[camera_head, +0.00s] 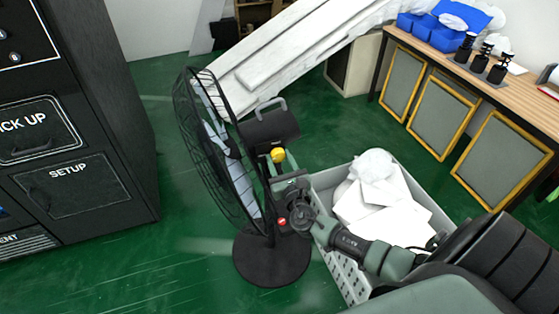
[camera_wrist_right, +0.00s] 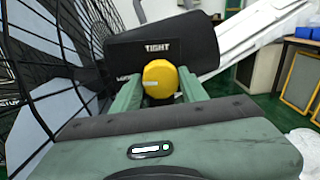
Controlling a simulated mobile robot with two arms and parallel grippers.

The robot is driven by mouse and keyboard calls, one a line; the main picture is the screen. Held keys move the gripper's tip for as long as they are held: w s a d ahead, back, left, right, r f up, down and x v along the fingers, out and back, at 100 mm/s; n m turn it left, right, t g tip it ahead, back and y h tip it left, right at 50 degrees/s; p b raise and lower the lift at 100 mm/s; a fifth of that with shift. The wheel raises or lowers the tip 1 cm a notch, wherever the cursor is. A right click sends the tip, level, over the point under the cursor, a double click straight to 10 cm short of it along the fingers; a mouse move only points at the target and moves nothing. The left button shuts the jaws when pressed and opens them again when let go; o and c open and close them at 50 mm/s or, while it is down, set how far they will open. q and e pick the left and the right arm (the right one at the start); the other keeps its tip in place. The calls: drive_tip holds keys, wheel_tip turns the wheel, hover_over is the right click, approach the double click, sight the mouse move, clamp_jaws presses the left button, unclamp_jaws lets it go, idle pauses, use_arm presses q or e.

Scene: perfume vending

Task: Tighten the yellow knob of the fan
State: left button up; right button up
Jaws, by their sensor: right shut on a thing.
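The black fan (camera_head: 240,140) stands on a round base (camera_head: 272,260) on the green floor, its grille facing left. The yellow knob (camera_head: 278,155) is on the fan's neck, just below the dark motor housing (camera_head: 268,127). In the right wrist view the yellow knob (camera_wrist_right: 160,79) sits between the two green fingers of my right gripper (camera_wrist_right: 160,90), under the word TIGHT on the housing. My right gripper (camera_head: 279,168) is shut on the knob. The fingertips partly cover the knob's sides. My left gripper is in neither view.
A grey crate (camera_head: 345,275) of white scraps stands right of the fan, below my right arm. A black vending cabinet (camera_head: 75,120) is at left. A white sloping panel (camera_head: 290,60) is behind the fan. A wooden bench (camera_head: 480,80) with bottles and blue bins is at back right.

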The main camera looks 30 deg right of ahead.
drive_tip(key=m+b, duration=0.2)
drive_tip(key=m, duration=0.1)
drive_tip(key=shift+f+m, duration=0.15)
drive_tip(key=shift+m, duration=0.25)
drive_tip(key=m+b, duration=0.2)
drive_tip(key=m, duration=0.2)
drive_tip(key=m+b, duration=0.1)
drive_tip(key=m, duration=0.3)
drive_tip(key=shift+m+y, duration=0.3)
drive_tip(key=shift+m, duration=0.1)
drive_tip(key=shift+r+m+b, duration=0.2)
drive_tip(key=shift+m+b, duration=0.3)
drive_tip(key=shift+m, duration=1.4)
drive_tip(key=shift+y, duration=0.3)
drive_tip(key=o, duration=1.4)
drive_tip(key=v, duration=0.8)
drive_tip(key=shift+b, duration=0.35)
